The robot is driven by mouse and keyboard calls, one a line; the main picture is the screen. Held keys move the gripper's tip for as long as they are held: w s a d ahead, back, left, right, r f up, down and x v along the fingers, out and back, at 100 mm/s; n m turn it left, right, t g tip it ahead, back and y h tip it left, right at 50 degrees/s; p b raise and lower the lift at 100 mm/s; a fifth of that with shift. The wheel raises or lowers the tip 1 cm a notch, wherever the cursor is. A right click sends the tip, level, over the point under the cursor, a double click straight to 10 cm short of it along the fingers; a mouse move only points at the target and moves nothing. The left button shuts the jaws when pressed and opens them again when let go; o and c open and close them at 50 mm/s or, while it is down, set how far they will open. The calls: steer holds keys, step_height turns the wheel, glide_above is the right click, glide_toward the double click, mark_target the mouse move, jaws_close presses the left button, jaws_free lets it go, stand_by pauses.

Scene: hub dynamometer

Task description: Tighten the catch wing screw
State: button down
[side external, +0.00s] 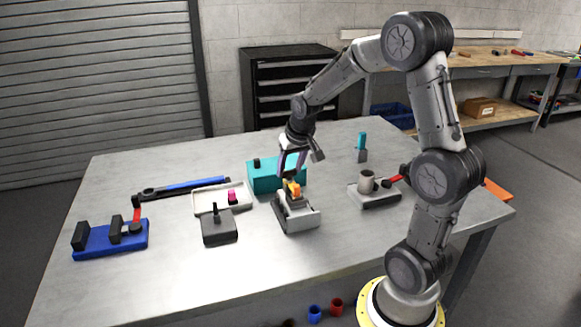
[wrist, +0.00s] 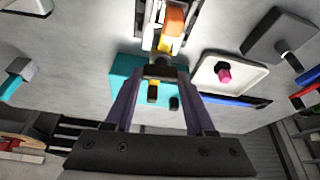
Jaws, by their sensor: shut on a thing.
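The grey fixture (side external: 300,219) stands near the table's middle, with an orange and yellow catch part (side external: 292,188) on top. In the wrist view the orange part (wrist: 174,20) is at the top centre. My gripper (side external: 291,173) points down over the fixture's back end, close to the teal block. In the wrist view its two purple fingers close on a small dark part (wrist: 160,71), which seems to be the wing screw. The fingertips partly hide it, and I cannot tell its turn angle.
A teal block (side external: 265,180) stands right behind the fixture. A white tray (side external: 211,200) with a pink knob and a dark grey block (side external: 219,229) lie to the left. A blue fixture (side external: 98,239) is farther left. A grey cup (side external: 366,181) stands on a base at right.

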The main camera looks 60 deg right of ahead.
steer(key=m, duration=0.2)
steer(key=m+g+h, duration=0.1)
steer(key=m, duration=0.2)
steer(key=shift+w+a+r+g, duration=0.1)
steer(key=shift+w+g, duration=0.05)
steer(key=shift+g, duration=0.15)
steer(key=m, duration=0.2)
steer(key=m+g, duration=0.1)
steer(key=m, duration=0.1)
steer(key=shift+w+m+g+h, duration=0.1)
steer(key=shift+m+g+h, duration=0.2)
steer(key=shift+h, duration=0.1)
steer(key=m+g, duration=0.1)
steer(key=m, duration=0.3)
steer(key=shift+w+m+g, duration=0.1)
steer(key=shift+m+g, duration=0.2)
steer(key=shift+g, duration=0.1)
steer(key=m, duration=0.2)
steer(key=m+g+y, duration=0.1)
steer(key=m, duration=0.2)
steer(key=shift+w+g, duration=0.1)
steer(key=shift+g, duration=0.2)
steer(key=shift+y, duration=0.3)
steer(key=shift+c, duration=1.2)
jaws_free()
